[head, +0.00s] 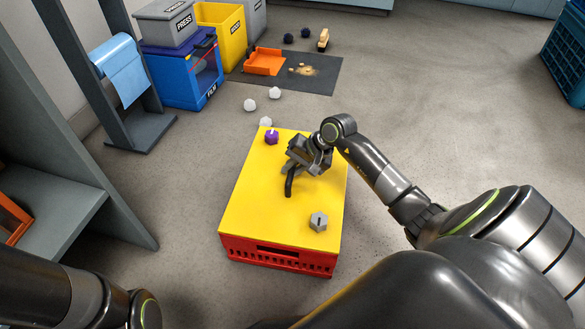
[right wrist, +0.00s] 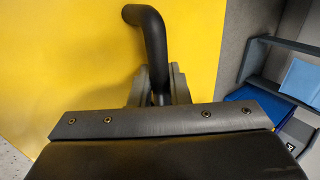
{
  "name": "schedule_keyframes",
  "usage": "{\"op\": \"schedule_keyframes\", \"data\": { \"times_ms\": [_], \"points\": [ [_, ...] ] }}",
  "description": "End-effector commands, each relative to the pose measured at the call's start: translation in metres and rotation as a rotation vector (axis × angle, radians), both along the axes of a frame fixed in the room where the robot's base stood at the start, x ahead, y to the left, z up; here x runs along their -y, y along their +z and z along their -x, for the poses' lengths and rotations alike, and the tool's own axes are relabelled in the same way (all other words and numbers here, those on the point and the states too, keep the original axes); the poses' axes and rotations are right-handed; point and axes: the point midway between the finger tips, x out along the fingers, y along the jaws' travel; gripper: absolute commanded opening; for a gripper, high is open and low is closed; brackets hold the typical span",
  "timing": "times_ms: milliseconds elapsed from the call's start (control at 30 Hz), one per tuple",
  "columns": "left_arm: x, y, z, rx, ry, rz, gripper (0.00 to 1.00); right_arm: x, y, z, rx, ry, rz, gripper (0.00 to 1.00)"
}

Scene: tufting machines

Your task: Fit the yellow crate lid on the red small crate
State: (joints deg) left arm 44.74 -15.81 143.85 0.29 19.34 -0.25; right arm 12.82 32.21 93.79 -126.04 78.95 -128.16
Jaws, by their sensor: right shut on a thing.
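The yellow crate lid (head: 262,205) is a flat panel with a black bent handle (head: 289,184) near its middle. It lies over the red small crate (head: 285,261), whose front wall shows below the lid's near edge. The lid looks roughly lined up with the crate; I cannot tell whether it is fully seated. My right gripper (head: 299,168) is shut on the lid's handle, which also shows between the fingers in the right wrist view (right wrist: 149,45). The crate's inside is hidden. My left gripper is out of view; only part of that arm shows at bottom left.
A purple hexagonal piece (head: 271,137) and a grey one (head: 318,221) sit on the lid. White balls (head: 250,105) lie beyond it. Blue (head: 187,80) and yellow (head: 222,35) bins stand at the back left, near a dark mat (head: 310,82). A grey shelf (head: 70,215) stands left. Floor to the right is clear.

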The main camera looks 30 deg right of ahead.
Motion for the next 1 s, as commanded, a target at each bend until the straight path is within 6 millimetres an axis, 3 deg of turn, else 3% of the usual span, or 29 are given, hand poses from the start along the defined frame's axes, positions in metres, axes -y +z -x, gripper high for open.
{"op": "schedule_keyframes", "data": {
  "times_ms": [300, 333, 500, 700, 867, 1000],
  "points": [
    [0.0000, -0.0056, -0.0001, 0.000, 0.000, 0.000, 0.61, -0.0002, -0.0038, -0.0005, 0.002, 0.000, 0.000, 0.00],
    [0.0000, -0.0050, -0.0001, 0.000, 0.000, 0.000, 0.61, -0.0002, -0.0032, -0.0005, 0.002, 0.000, 0.000, 0.18],
    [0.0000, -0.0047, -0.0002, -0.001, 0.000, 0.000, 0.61, -0.0001, -0.0032, -0.0003, 0.001, 0.001, 0.000, 0.41],
    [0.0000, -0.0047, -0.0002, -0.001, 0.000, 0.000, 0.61, 0.0001, -0.0039, 0.0001, -0.001, 0.000, 0.001, 0.41],
    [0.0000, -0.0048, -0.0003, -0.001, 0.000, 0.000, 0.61, 0.0006, -0.0054, 0.0011, -0.004, -0.001, 0.001, 0.60],
    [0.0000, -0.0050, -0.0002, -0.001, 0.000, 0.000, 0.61, 0.0013, -0.0069, 0.0019, -0.008, -0.002, 0.002, 0.61]
  ]
}}
